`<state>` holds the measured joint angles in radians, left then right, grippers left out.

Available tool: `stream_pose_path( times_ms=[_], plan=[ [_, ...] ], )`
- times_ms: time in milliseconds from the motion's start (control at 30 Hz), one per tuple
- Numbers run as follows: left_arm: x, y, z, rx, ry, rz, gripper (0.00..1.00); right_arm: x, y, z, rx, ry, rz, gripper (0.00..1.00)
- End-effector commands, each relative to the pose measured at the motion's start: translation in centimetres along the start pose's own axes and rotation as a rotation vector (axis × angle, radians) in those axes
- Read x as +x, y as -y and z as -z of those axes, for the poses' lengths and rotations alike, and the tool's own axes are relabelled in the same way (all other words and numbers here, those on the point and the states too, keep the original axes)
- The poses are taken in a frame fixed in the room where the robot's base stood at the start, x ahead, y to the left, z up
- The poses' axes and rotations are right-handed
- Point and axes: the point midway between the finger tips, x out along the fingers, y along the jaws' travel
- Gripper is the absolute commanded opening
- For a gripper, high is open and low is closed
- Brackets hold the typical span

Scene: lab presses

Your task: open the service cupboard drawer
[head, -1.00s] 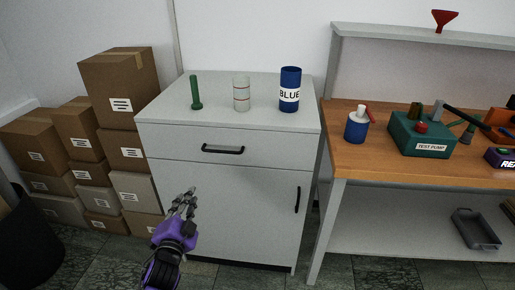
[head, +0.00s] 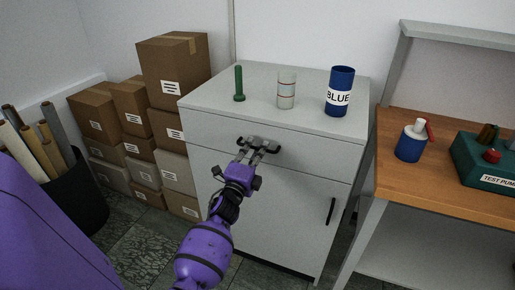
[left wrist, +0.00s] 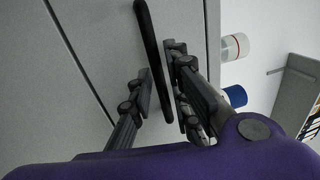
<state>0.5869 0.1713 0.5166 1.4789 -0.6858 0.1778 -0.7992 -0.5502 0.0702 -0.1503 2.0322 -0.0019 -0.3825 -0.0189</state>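The service cupboard (head: 265,215) is a pale grey cabinet with a drawer front (head: 215,127) at the top and a door below. The drawer front looks flush with the cabinet, so the drawer is closed. Its black bar handle (head: 298,153) is partly hidden behind my left gripper (head: 256,149). In the left wrist view the handle (left wrist: 147,28) runs between the two fingers of my left gripper (left wrist: 160,85). The fingers stand on either side of the bar, with small gaps visible, so the gripper looks open around it. My right gripper is not in view.
On the cupboard top stand a green tool (head: 239,84), a clear banded jar (head: 286,90) and a blue can (head: 341,92). Stacked boxes (head: 175,80) are at the left. A wooden-topped bench (head: 430,185) is close at the right. The door has its own handle (head: 331,211).

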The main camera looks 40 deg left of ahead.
Motion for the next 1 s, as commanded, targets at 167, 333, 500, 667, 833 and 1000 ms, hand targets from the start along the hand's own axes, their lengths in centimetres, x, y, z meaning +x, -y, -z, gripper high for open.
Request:
stream_pose_path(
  times_ms=[167,333,500,667,833,1000],
  plan=[
    [0.77,-0.03,-0.04,-0.001,0.001,-0.001,0.17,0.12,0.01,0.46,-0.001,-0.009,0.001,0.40],
    [0.76,-0.04,-0.05,-0.001,0.001,-0.001,0.17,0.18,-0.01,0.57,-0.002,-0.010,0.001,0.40],
    [0.75,-0.04,-0.05,-0.001,0.001,-0.001,0.00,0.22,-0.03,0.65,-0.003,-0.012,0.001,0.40],
    [0.74,-0.03,-0.05,-0.001,0.001,-0.001,0.00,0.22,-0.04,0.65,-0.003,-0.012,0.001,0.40],
    [0.73,-0.03,-0.04,-0.001,0.001,-0.001,0.00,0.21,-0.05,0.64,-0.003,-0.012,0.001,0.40],
    [0.29,0.07,-0.05,-0.001,0.001,-0.001,0.00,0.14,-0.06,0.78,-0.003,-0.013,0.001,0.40]
  ],
)
